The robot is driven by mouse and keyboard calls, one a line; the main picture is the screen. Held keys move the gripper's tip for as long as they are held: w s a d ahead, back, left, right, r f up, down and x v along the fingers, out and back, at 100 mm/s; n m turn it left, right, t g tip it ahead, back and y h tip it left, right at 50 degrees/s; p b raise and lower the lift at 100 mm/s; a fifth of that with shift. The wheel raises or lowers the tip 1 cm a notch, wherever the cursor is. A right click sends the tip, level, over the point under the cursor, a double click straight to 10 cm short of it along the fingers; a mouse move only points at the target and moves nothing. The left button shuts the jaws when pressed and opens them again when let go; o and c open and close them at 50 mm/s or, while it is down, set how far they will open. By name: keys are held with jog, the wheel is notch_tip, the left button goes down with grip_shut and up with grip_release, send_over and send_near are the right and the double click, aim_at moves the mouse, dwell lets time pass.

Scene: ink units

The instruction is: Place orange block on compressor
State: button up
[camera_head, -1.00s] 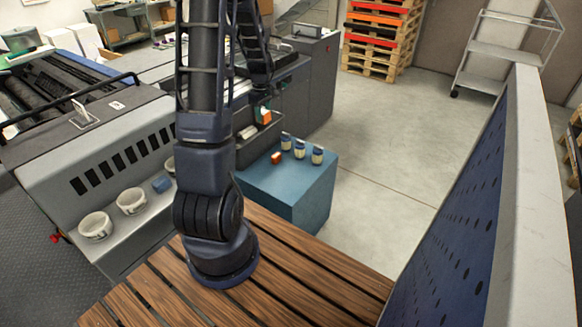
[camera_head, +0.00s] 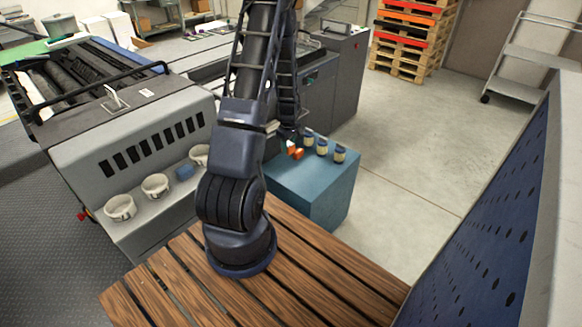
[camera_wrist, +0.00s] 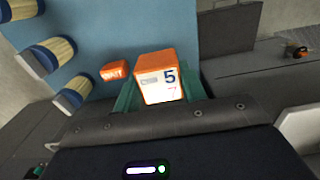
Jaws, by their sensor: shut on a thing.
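An orange block (camera_wrist: 158,64) with numbers on its face is held between the green fingers of my gripper (camera_wrist: 157,90) in the wrist view. In the head view my gripper (camera_head: 288,138) is low at the left part of the blue box (camera_head: 318,200), which looks like the compressor. The held block is small there and partly hidden by the arm. I cannot tell whether the held block touches the box.
A perforated blue panel (camera_head: 480,230) is at right.

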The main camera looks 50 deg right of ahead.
notch_tip(320, 180, down, 13)
jog(key=shift+f, duration=0.1)
dwell(0.6)
jog(key=o, duration=1)
jog(key=shift+c, duration=0.2)
notch_tip(320, 180, up, 12)
jog(key=shift+r, duration=0.15)
